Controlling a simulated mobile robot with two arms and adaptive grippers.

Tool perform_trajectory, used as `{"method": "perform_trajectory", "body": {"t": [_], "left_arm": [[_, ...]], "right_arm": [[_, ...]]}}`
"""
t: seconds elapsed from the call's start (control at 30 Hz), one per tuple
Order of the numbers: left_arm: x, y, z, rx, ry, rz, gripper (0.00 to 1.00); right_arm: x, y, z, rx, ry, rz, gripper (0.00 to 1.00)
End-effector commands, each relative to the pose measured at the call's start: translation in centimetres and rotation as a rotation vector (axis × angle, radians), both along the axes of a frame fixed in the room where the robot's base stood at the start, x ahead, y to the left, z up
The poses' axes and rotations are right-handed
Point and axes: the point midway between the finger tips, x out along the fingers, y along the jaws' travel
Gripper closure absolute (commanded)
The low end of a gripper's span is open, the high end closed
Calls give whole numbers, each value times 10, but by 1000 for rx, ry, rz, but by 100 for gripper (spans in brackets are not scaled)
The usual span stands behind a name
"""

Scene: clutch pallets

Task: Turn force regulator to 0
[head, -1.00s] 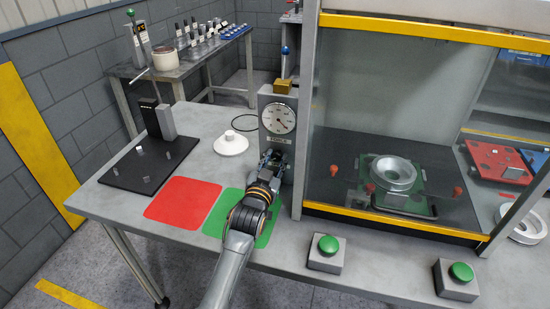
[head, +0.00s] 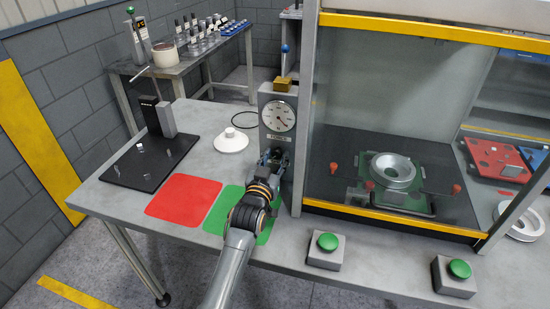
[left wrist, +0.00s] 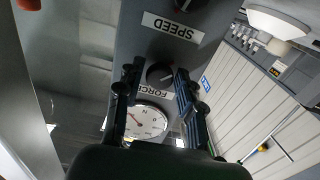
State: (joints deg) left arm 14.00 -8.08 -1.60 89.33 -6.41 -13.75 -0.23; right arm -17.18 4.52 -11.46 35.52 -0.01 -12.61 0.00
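The force regulator is a dark round knob (left wrist: 160,73) with a pale pointer line, beside a label reading FORCE (left wrist: 153,94) in the left wrist view. My left gripper (left wrist: 158,70) has its two fingers on either side of this knob, with a visible gap on at least one side; it looks open. In the head view the left gripper (head: 273,158) is at the front of the grey control column (head: 296,92), below the dial gauge (head: 279,116), and hides the knob. The gauge also shows in the left wrist view (left wrist: 147,120). My right gripper is not in view.
A second knob (left wrist: 187,6) with a SPEED label (left wrist: 173,27) is close to the fingers. The glass-fronted press enclosure (head: 380,130) stands right of the column. Green buttons (head: 328,242) are at the front.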

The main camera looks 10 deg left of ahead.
Motion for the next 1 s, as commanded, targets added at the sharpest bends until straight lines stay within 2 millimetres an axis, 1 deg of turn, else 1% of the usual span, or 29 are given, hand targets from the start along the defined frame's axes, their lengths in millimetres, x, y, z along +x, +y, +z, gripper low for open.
{"method": "perform_trajectory", "body": {"t": [0.33,0.47,0.57,0.8,0.9,1.0], "left_arm": [[0,0,1,2,-2,0,48],[-9,0,0,2,-2,0,48],[-24,1,0,2,-1,0,48],[-75,3,0,1,0,0,48],[-94,3,0,1,0,0,48],[-107,4,0,2,1,0,48]], "right_arm": [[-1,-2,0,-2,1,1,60],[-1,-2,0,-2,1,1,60],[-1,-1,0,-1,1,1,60],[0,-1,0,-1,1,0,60],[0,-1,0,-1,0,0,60],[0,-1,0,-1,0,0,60]]}}
